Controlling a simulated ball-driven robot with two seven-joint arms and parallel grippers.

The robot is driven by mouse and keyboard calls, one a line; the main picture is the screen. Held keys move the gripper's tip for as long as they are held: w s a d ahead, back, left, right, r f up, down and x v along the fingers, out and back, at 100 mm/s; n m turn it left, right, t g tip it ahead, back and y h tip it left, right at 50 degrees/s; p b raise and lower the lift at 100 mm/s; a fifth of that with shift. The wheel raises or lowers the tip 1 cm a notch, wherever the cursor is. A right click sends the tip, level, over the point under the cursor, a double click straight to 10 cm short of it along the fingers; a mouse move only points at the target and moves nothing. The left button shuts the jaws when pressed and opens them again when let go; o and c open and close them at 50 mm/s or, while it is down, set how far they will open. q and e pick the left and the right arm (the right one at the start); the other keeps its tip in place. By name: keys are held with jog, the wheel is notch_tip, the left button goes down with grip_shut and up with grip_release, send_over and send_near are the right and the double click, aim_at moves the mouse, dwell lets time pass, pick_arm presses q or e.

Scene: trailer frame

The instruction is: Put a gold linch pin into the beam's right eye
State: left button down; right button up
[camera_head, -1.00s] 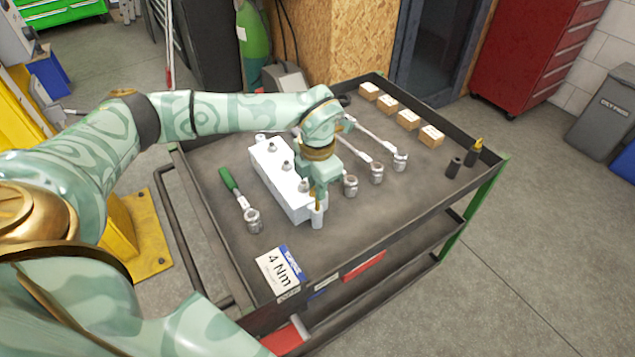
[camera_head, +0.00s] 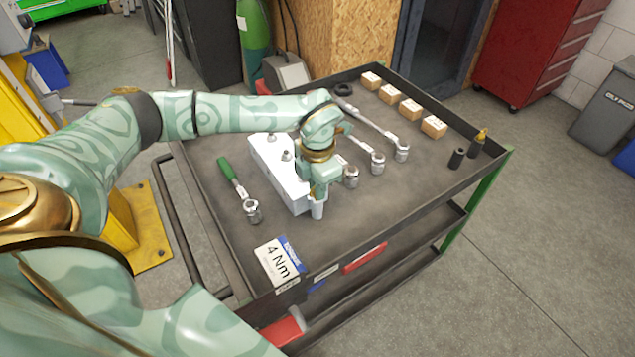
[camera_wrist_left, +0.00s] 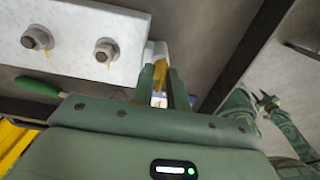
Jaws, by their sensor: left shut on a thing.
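The white beam (camera_head: 283,178) lies on the cart's top, with bolts along its upper face. Its near-end eye, a white upright sleeve (camera_head: 317,209), shows just under my left gripper (camera_head: 318,192). The left gripper points down and is shut on a gold linch pin, right over the eye. In the left wrist view, a bit of the gold pin (camera_wrist_left: 160,73) shows between the fingers, against the white eye (camera_wrist_left: 153,50). The fingers hide most of the pin, so I cannot tell how far it is in. A patterned green arm with a gripper (camera_wrist_left: 263,101) shows at right; its jaw state is unclear.
A green-handled wrench (camera_head: 240,190) lies left of the beam. Several silver-headed wrenches (camera_head: 378,162) lie right of it. A 4 Nm card (camera_head: 280,262) lies near the front. The right front top is clear.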

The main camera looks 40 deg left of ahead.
pick_arm(q)
jog(key=shift+f, duration=0.4)
jog(key=c, duration=1.3)
grip_release()
jog(key=shift+r, duration=0.1)
notch_tip(320, 180, up, 16)
jog(key=p, duration=0.4)
